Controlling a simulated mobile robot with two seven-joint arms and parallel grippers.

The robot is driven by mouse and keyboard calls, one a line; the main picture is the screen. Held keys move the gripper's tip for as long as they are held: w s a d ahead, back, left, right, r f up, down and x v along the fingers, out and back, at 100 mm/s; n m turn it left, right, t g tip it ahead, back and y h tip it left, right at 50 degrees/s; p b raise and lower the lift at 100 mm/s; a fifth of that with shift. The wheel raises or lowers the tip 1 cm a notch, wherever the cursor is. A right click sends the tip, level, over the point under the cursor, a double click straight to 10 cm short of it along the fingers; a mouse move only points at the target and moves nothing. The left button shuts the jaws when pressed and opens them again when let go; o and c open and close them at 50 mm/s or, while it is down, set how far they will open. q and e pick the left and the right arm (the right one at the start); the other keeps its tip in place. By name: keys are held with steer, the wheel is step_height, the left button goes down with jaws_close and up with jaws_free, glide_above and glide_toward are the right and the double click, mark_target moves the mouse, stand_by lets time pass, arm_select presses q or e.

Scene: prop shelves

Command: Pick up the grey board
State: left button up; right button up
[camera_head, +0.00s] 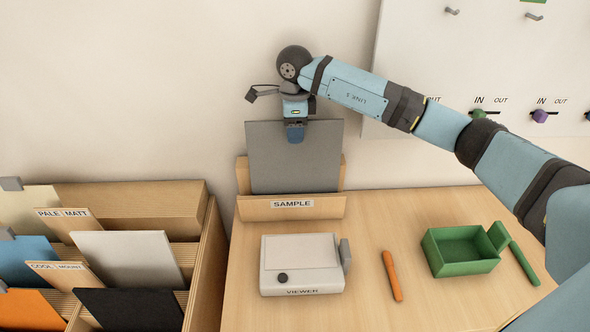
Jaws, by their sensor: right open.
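A dark grey board (294,165) stands upright in the wooden holder labelled SAMPLE (318,209), at the back of the table. My right gripper (295,134) points down at the board's top edge, its blue fingertip showing in front of the board's upper face. The jaws are open; whether they touch the board cannot be told, and anything behind the board is hidden. A paler grey board (130,262) leans in the wooden rack at the left. My left gripper is not in view.
The rack (203,262) also holds blue, orange, black and cream boards. On the table are a white viewer (302,248), an orange stick (391,276), a green open box (461,270) and a green stick (524,262). A white wall panel (455,60) hangs at the back right.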

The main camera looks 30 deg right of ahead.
steer(key=shift+f, duration=0.8)
jaws_close()
steer(key=shift+s+r, duration=0.1)
steer(key=shift+r, duration=0.15)
